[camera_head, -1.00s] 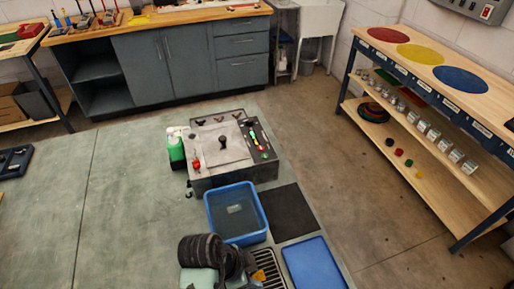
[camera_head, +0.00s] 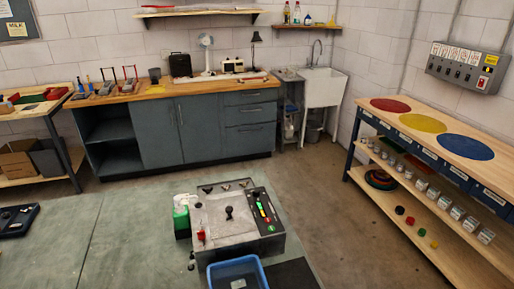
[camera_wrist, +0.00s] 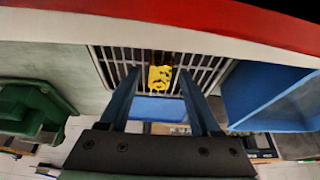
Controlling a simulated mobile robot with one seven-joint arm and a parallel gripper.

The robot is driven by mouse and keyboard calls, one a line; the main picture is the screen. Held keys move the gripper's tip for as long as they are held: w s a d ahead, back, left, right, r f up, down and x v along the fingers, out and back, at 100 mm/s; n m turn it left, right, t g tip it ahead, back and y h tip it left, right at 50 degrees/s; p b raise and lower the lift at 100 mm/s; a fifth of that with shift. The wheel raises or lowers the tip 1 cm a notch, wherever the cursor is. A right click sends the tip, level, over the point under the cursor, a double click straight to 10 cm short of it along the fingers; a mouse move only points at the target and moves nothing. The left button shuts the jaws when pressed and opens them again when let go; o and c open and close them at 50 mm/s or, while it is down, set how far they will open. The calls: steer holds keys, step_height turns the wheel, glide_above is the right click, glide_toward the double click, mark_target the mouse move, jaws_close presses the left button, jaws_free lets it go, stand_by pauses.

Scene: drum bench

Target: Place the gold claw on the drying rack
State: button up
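The gold claw (camera_wrist: 160,77) shows as a small yellow piece in the middle of the wrist view. It appears to lie on the barred drying rack (camera_wrist: 212,62), between the tips of my gripper (camera_wrist: 159,75). My gripper's two blue fingers are apart, with a visible gap on each side of the claw. Contact with the rack bars is hard to judge from this angle. The rack, the claw and my gripper are out of the current head view.
A blue tub (camera_wrist: 265,85) stands right of the rack. A green object (camera_wrist: 35,108) is at the left. In the head view, a blue tub (camera_head: 238,264) sits before a grey bench unit (camera_head: 222,217). A shelf table (camera_head: 398,119) stands at the right. Floor between is clear.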

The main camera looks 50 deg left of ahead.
steer(key=shift+r, duration=0.1)
steer(key=v, duration=1.2)
steer(key=shift+a, duration=0.1)
